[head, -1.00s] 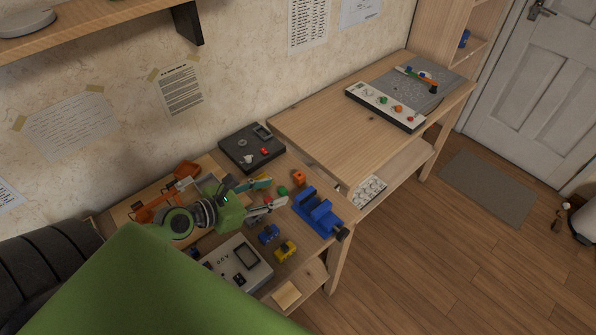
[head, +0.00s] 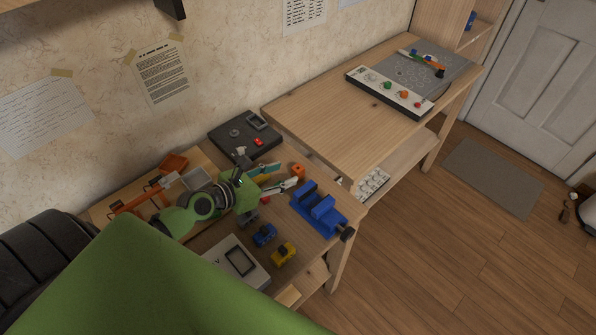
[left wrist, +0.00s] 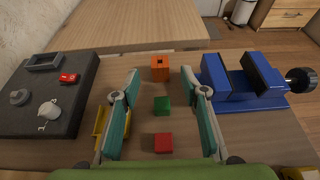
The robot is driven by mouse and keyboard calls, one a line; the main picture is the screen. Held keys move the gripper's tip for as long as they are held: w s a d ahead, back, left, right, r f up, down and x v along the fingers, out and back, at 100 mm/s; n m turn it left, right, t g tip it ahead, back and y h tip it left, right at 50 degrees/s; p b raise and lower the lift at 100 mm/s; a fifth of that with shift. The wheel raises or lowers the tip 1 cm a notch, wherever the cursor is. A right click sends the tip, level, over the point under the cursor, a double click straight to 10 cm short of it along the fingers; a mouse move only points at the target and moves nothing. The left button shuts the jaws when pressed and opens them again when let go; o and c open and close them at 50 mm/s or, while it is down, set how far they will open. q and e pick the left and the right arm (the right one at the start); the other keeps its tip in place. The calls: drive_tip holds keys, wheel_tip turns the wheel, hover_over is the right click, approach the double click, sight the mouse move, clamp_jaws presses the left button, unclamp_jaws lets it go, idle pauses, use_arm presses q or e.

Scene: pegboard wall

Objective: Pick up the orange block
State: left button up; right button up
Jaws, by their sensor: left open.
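The orange block (head: 298,171) stands on the lower workbench near its far edge, with a dark hole in its top. In the left wrist view the orange block (left wrist: 160,68) is centred ahead, just beyond the fingertips. My left gripper (head: 285,176) is open above the bench and points at the block. In the left wrist view my left gripper (left wrist: 161,84) has its teal-padded fingers spread, with nothing held. A green block (left wrist: 161,106) and a red block (left wrist: 163,142) lie in line between the fingers, nearer to me. My right gripper is not in view.
A blue vise (head: 318,209) stands just right of the orange block. A dark panel (head: 245,138) lies to the left. Blue (head: 264,235) and yellow (head: 284,253) pieces sit nearer. A higher wooden table (head: 330,108) is beyond, mostly clear.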

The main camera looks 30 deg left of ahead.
sight(295, 170)
use_arm(q)
drive_tip(key=shift+x, duration=4)
drive_tip(key=shift+s, duration=0.1)
drive_tip(key=shift+c, duration=0.3)
drive_tip(key=c, duration=1)
